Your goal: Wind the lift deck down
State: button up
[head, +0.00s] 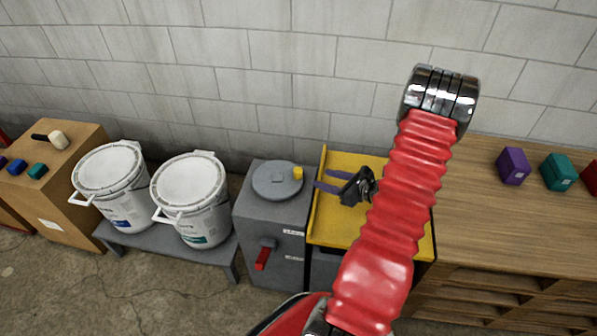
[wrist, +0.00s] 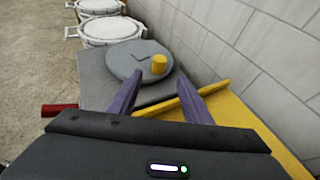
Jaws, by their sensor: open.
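The lift deck (head: 330,225) is a yellow tray-like platform with a raised edge, right of a grey cabinet (head: 275,215). On the cabinet's top is a grey round crank wheel (head: 272,183) with an upright yellow knob (head: 298,173) near its right rim. A red lever (head: 263,256) on the cabinet's front slants downward. My gripper (head: 315,178) is open and empty, its purple fingers over the deck's left edge, pointing at the wheel. In the wrist view the knob (wrist: 159,65) shows beyond and between the fingertips (wrist: 160,83), apart from them. My arm hides part of the deck.
Two white buckets (head: 112,180) stand on a low grey bench (head: 160,247) at left. A wooden cabinet (head: 75,190) holds a mallet and coloured blocks. A wooden bench (head: 490,225) with more blocks is at right. A block wall (head: 300,60) closes the back.

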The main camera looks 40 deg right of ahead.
aim_at(298, 171)
jog(key=x, duration=1.4)
jog(key=shift+a, duration=0.15)
jog(key=shift+c, duration=0.6)
grip_shut()
